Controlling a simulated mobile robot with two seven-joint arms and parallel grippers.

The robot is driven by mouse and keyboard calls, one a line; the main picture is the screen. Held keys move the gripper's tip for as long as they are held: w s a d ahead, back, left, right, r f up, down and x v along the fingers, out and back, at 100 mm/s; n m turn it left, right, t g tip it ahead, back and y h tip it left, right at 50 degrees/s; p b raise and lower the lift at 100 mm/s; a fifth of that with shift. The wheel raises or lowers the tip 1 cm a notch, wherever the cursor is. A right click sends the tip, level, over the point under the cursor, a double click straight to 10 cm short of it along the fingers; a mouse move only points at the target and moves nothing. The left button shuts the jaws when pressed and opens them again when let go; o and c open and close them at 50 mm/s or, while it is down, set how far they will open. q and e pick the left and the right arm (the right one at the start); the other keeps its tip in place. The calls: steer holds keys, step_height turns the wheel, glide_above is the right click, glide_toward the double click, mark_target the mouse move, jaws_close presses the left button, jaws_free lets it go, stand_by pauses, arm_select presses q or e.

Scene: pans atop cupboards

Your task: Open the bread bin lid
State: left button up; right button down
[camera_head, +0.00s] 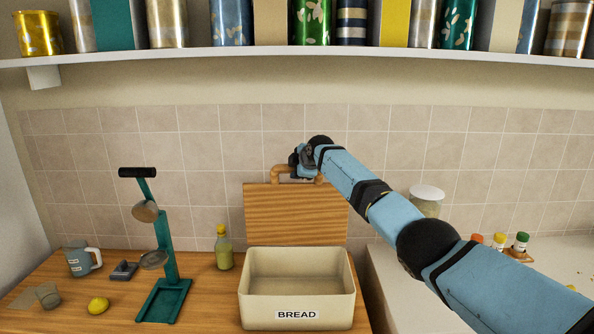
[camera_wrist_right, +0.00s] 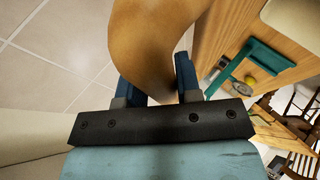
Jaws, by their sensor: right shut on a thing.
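The cream bread bin (camera_head: 297,292), marked BREAD, stands on the wooden counter with its inside exposed. Its wooden lid (camera_head: 295,214) stands upright along the bin's back edge, with a curved wooden handle (camera_head: 283,170) at its top. My right gripper (camera_head: 302,163) is at the handle, its arm reaching in from the right. In the right wrist view the fingers of my right gripper (camera_wrist_right: 160,85) are shut on the tan handle (camera_wrist_right: 160,40), which fills the space between them. My left gripper is not in view.
A green stand (camera_head: 165,260), a bottle (camera_head: 224,250), a mug (camera_head: 82,260) and a lemon (camera_head: 98,305) are left of the bin. A jar (camera_head: 426,203) and several small bottles (camera_head: 498,241) are at right. A shelf (camera_head: 300,50) of tins runs above.

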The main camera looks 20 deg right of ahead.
steer(key=shift+r, duration=0.2)
steer(key=c, duration=1.2)
jaws_free()
steer(key=o, duration=0.4)
steer(key=shift+w, duration=0.1)
steer(key=shift+c, duration=0.2)
steer(key=shift+o, duration=0.2)
steer(key=shift+w+f, duration=0.1)
steer(key=shift+f, duration=0.05)
steer(key=b+v, duration=0.2)
steer(key=v, duration=1.2)
steer(key=shift+w, duration=0.1)
